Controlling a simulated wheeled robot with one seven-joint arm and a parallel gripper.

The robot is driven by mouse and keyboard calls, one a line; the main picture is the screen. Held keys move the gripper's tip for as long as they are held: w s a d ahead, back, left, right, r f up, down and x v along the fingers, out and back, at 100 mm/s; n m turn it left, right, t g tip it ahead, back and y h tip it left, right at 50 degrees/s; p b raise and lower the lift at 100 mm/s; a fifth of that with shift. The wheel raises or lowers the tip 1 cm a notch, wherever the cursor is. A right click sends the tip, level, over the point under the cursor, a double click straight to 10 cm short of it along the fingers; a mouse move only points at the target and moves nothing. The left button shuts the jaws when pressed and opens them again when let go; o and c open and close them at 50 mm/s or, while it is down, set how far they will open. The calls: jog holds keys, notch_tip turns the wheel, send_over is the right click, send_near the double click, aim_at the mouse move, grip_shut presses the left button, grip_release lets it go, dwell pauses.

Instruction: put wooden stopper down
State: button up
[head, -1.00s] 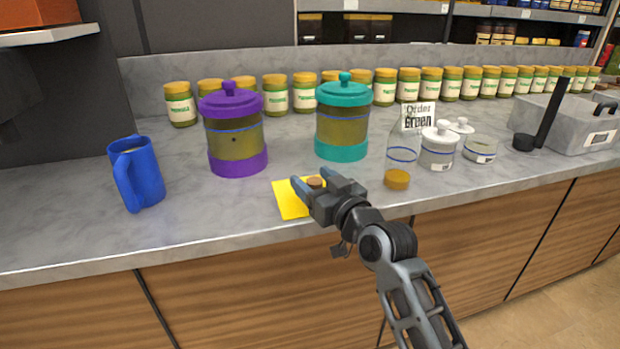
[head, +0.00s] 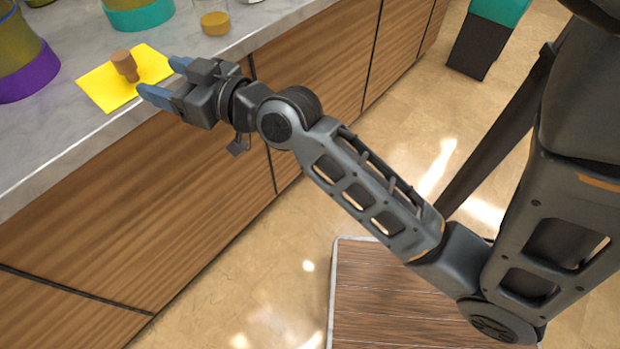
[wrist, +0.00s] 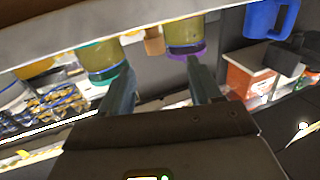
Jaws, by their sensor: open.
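The wooden stopper (head: 125,66) is a small brown plug with a wider top. It stands upright on a yellow square mat (head: 104,88) near the counter's front edge. My gripper (head: 158,77) is open and empty, just on the front side of the stopper, with its blue-grey fingers pointing at it and apart from it. In the wrist view, which is turned upside down, the stopper (wrist: 153,42) shows beyond and between the open fingers (wrist: 159,72).
A small glass vessel with amber contents (head: 215,23) is to the right. A blue mug (wrist: 270,18) shows in the wrist view. Wooden cabinet fronts (head: 150,200) drop below the counter edge.

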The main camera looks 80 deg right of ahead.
jog(key=s+a+f+n+g+y, duration=0.1)
jog(key=s+a+f, duration=0.3)
jog(key=s+a, duration=0.2)
jog(key=s+a+f+y, duration=0.1)
jog(key=s+a+f, duration=0.3)
jog(key=s+a, duration=0.2)
jog(key=s+a+r+n+g+y, duration=0.1)
jog(key=s+a, duration=0.5)
jog(key=s, duration=0.7)
jog(key=n+y, duration=0.1)
jog(key=y, duration=0.1)
jog(key=shift+s+r+n+y, duration=0.15)
jog(key=shift+r+n+y, duration=0.1)
jog(key=shift+n+y, duration=0.15)
